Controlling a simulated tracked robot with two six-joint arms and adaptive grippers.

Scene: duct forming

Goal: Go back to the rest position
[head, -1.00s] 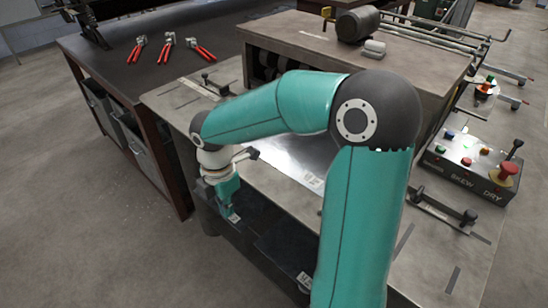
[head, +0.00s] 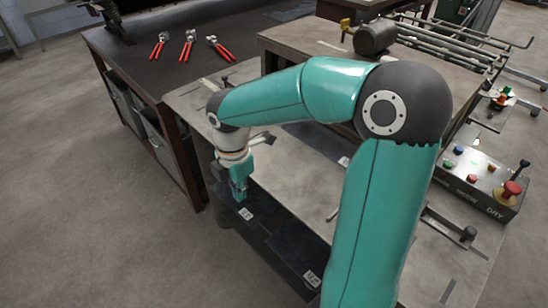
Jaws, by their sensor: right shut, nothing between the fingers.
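My right arm comes up from the bottom of the head view and bends left at a dark elbow. My right gripper (head: 240,190) hangs downward at the front edge of the grey work table (head: 300,190). It is shut and empty, above the dark ledge (head: 262,232) along the table's front, and I cannot tell whether it touches anything. My left gripper is out of the picture.
Several red-handled pliers (head: 188,45) lie on the dark bench (head: 135,60) at the back left. A control box (head: 470,175) with coloured buttons stands at the right. A raised machine bed (head: 300,40) with a motor (head: 376,37) is behind my arm. Open floor lies at the left.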

